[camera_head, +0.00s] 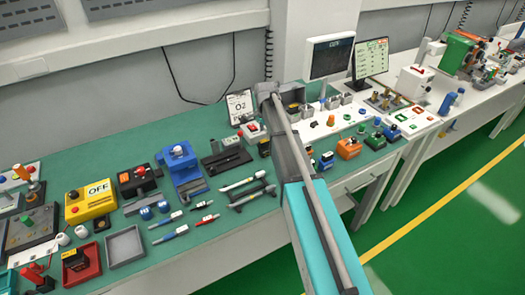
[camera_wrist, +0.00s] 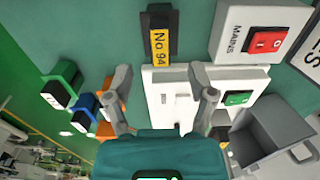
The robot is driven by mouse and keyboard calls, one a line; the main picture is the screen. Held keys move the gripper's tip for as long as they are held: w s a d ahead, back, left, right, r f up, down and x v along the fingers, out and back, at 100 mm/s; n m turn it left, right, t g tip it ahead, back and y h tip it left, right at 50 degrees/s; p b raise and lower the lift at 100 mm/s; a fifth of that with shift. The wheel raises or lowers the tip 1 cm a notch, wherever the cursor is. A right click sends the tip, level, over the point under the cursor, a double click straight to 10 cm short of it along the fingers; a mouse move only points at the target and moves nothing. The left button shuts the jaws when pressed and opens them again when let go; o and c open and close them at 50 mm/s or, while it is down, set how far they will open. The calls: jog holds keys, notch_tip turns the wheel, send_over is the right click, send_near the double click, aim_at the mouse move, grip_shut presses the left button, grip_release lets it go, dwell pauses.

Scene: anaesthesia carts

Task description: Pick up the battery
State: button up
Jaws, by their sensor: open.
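No object in either view can be clearly made out as the battery. A black block with a yellow "No 94" label (camera_wrist: 159,50) lies beyond my fingertips in the wrist view. My gripper (camera_wrist: 163,84) is open, its two fingers apart on either side of a white plate with a slot (camera_wrist: 170,92). Nothing is seen held between the fingers. In the head view my arm crosses the bench and hides part of the area by the gripper.
A MAINS box with a red switch (camera_wrist: 262,42) and a grey open bin (camera_wrist: 262,135) are at right in the wrist view. Green (camera_wrist: 66,82) and blue (camera_wrist: 88,104) blocks stand at left. The green bench (camera_head: 200,235) carries a yellow OFF box (camera_head: 88,200) and a blue device (camera_head: 182,165).

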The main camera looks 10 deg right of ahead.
aim_at(265, 141)
jog(key=shift+f, duration=0.1)
jog(key=shift+s+f+b, duration=0.1)
jog(key=shift+f+b, duration=2.45)
jog(key=shift+b, duration=0.1)
grip_shut()
